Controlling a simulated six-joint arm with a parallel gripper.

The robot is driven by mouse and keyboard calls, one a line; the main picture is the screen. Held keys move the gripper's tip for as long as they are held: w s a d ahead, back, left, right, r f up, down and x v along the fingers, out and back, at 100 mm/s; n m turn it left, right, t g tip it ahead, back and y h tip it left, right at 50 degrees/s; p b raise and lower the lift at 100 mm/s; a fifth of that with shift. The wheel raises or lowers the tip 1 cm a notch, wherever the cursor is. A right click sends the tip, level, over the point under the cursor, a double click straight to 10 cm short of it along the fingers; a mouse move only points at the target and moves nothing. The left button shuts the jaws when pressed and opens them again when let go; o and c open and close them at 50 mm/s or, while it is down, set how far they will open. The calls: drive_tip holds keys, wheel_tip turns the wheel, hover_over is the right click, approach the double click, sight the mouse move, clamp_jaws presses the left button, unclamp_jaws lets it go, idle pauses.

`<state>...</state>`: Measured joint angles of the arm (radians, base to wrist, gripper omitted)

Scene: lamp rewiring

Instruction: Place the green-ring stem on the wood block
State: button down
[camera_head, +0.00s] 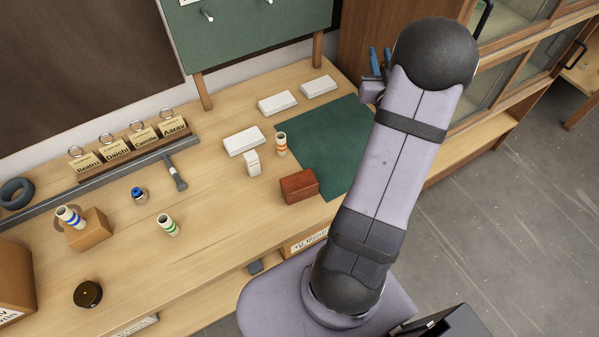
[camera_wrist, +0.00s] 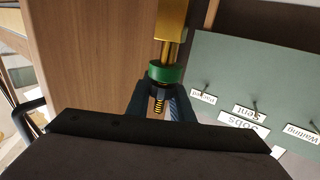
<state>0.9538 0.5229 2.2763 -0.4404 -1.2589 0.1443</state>
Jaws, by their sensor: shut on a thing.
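My gripper (camera_wrist: 160,98) is shut on the green-ring stem (camera_wrist: 166,74), a brass rod with a green collar and a threaded end between the fingers. In the head view my gripper (camera_head: 375,56) is raised at the upper right, behind my arm, and the stem cannot be made out there. A light wood block (camera_head: 92,236) sits on the bench at the left, far from my gripper. A pale cylinder with a blue ring (camera_head: 70,216) is at its left end. A reddish-brown block (camera_head: 299,186) lies by the green mat.
A pale green-ring cylinder (camera_head: 168,225) and a blue-topped fitting (camera_head: 138,195) stand on the bench. An orange-ring cylinder (camera_head: 281,145) stands by the green mat (camera_head: 335,140). A green pegboard (camera_head: 255,32) stands behind.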

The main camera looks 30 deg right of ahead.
drive_tip(key=a+n+t+y+p, duration=0.1)
drive_tip(key=a+n+t+y, duration=0.1)
drive_tip(key=a+n+y, duration=1.1)
drive_tip(key=s+a+r+n+g+y, duration=0.15)
drive_tip(key=s+a+y, duration=0.3)
drive_tip(key=a, duration=0.55)
drive_tip(key=s+a+n+g+y, duration=0.1)
drive_tip(key=s+a+g+y, duration=0.3)
drive_tip(key=a, duration=0.6)
wheel_tip(320, 180, down, 10)
drive_tip(key=p, duration=0.1)
drive_tip(key=shift+w+d+r+t+y, duration=0.15)
drive_tip(key=shift+w+d+t+y, duration=0.1)
drive_tip(key=shift+d+t+y, duration=0.1)
drive_tip(key=c, duration=1.6)
unclamp_jaws()
drive_tip(key=shift+o, duration=0.2)
